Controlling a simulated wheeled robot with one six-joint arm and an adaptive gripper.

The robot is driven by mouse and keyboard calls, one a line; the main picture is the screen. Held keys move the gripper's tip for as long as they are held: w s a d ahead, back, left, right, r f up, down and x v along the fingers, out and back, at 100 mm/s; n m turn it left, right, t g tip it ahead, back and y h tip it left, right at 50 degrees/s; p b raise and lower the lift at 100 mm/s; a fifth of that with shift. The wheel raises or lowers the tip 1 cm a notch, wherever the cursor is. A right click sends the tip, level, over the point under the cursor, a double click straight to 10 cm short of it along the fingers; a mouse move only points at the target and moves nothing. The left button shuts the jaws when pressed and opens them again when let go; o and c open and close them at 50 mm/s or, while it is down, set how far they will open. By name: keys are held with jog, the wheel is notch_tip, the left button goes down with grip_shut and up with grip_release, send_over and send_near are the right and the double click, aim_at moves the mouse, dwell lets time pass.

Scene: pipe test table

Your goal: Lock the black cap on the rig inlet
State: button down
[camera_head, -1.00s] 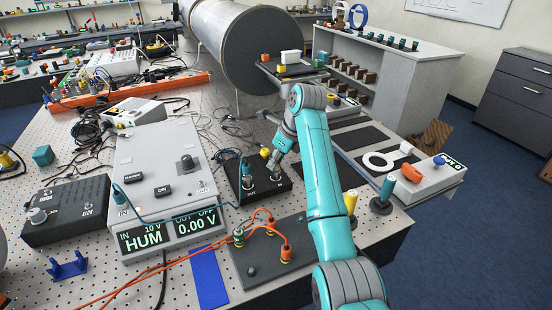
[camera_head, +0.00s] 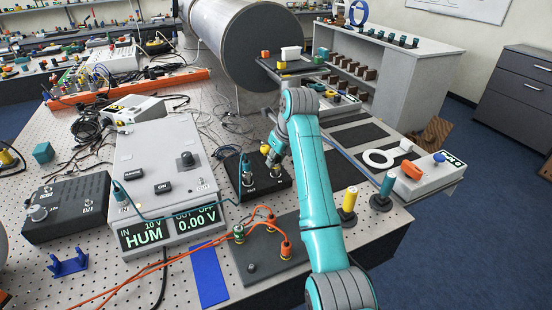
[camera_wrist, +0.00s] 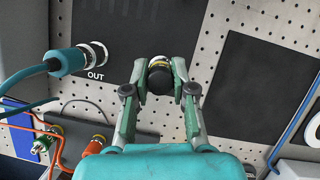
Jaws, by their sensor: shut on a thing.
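My gripper (camera_wrist: 157,88) is shut on the black cap (camera_wrist: 158,80), which has a yellow band and sits between the two fingers in the wrist view. In the head view my gripper (camera_head: 269,155) is over the right part of the black rig box (camera_head: 245,190), at its inlet side. A silvery metal ring shows at the far end of the cap in the wrist view. The inlet itself is mostly hidden by the cap and fingers, so I cannot tell whether the cap is seated on it. A teal plug (camera_wrist: 68,62) sits on the outlet marked OUT.
A grey power unit (camera_head: 155,165) stands left of the rig. A dark plate (camera_head: 262,265) with orange cables lies in front. Yellow (camera_head: 349,200) and teal (camera_head: 386,186) posts stand at the right. Loose cables lie behind the rig.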

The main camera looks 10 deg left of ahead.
jog(key=shift+m, duration=0.6)
jog(key=c, duration=0.6)
grip_release()
jog(key=shift+o, duration=0.2)
jog(key=shift+w, duration=0.1)
jog(key=n, duration=0.3)
jog(key=shift+g, duration=0.4)
jog(key=n+g, duration=0.1)
jog(key=n, duration=0.2)
jog(key=shift+y, duration=0.4)
jog(key=shift+n, duration=0.4)
